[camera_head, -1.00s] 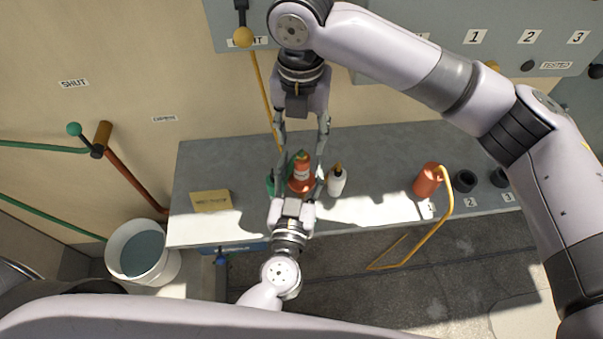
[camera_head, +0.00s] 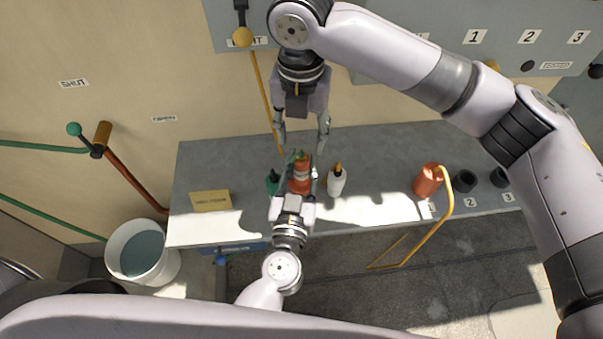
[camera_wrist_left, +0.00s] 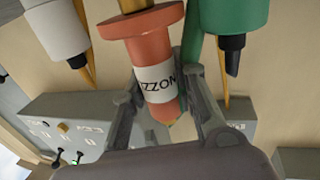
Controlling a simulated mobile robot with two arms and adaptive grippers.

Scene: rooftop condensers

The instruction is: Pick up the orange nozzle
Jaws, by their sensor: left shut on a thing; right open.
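The orange nozzle (camera_head: 301,172) stands at the middle of the grey shelf in the head view, with a pale label band. My left gripper (camera_head: 296,186) comes up from below and is shut on it. In the left wrist view the nozzle (camera_wrist_left: 150,52) sits between the two fingers (camera_wrist_left: 166,98), with a wide flange, a brass-coloured end and part of a printed label showing. I cannot tell whether it is clear of the shelf. My right gripper (camera_head: 301,135) is open and empty, just beyond the nozzle in the picture.
A green nozzle (camera_head: 272,182) is close left and a white one (camera_head: 337,181) close right. The shelf (camera_head: 385,150) also holds a tan card (camera_head: 211,201) and an orange cylinder (camera_head: 427,181) with a yellow hose. A white bucket (camera_head: 117,262) stands lower left.

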